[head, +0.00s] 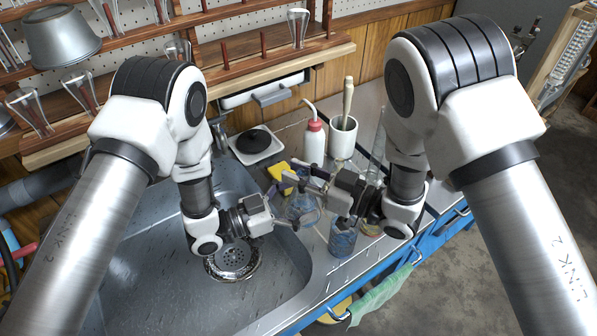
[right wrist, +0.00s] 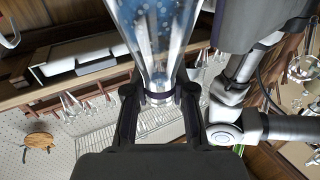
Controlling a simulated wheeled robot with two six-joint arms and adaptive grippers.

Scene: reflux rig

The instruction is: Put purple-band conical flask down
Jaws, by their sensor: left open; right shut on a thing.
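The purple-band conical flask (head: 303,210) is clear glass with bluish speckled contents. It hangs from my right gripper (head: 302,180), whose fingers are shut around its neck. In the right wrist view the flask body (right wrist: 155,35) fills the top middle, and the dark purple band sits between the fingertips of my right gripper (right wrist: 160,95). My left gripper (head: 281,212) is open and empty, just left of the flask and lower than the right one. I cannot tell whether the flask base touches the bench, or whether the left fingers touch the glass.
The sink (head: 150,275) with its drain (head: 233,260) lies left. A glass with blue contents (head: 342,240) stands close at the right. Behind are a yellow sponge (head: 278,172), red-capped wash bottle (head: 314,140), white pot (head: 342,138) and black-topped scale (head: 255,143).

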